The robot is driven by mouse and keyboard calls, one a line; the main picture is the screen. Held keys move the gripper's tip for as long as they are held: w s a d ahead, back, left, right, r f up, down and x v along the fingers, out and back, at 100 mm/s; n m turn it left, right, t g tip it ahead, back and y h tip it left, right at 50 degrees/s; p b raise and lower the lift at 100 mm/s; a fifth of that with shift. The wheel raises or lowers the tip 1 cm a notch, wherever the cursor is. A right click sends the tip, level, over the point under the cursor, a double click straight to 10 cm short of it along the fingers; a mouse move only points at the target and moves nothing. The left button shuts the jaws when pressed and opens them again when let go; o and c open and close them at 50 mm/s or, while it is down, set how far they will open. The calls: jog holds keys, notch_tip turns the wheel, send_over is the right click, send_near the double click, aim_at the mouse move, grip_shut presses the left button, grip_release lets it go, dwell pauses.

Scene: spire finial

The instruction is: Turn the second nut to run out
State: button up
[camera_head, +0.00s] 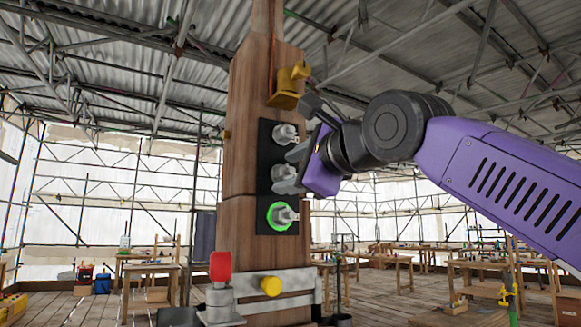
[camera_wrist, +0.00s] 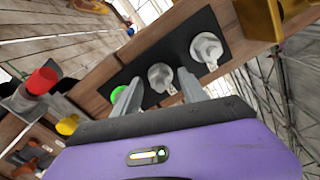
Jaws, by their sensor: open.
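A black plate (camera_head: 265,150) on the wooden spire post (camera_head: 245,110) carries three grey nuts in a column. The top nut (camera_head: 285,134) is clear of my gripper. The middle nut (camera_head: 279,172), second in the column, also shows in the wrist view (camera_wrist: 160,75). The bottom nut (camera_head: 280,216) has a bright green ring around it. My gripper (camera_head: 288,168) reaches in from the right and is open. In the wrist view its fingers stand on either side of the middle nut; I cannot tell whether they touch it.
A yellow bracket (camera_head: 288,87) sits on the post above the plate. Below are a metal band (camera_head: 300,282) with a yellow knob (camera_head: 270,286) and a red-topped fitting (camera_head: 220,268). Workbenches (camera_head: 390,262) stand well behind. The space left of the post is open.

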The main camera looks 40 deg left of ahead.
jog(key=shift+c, duration=0.2)
grip_shut()
jog(key=shift+a, duration=0.1)
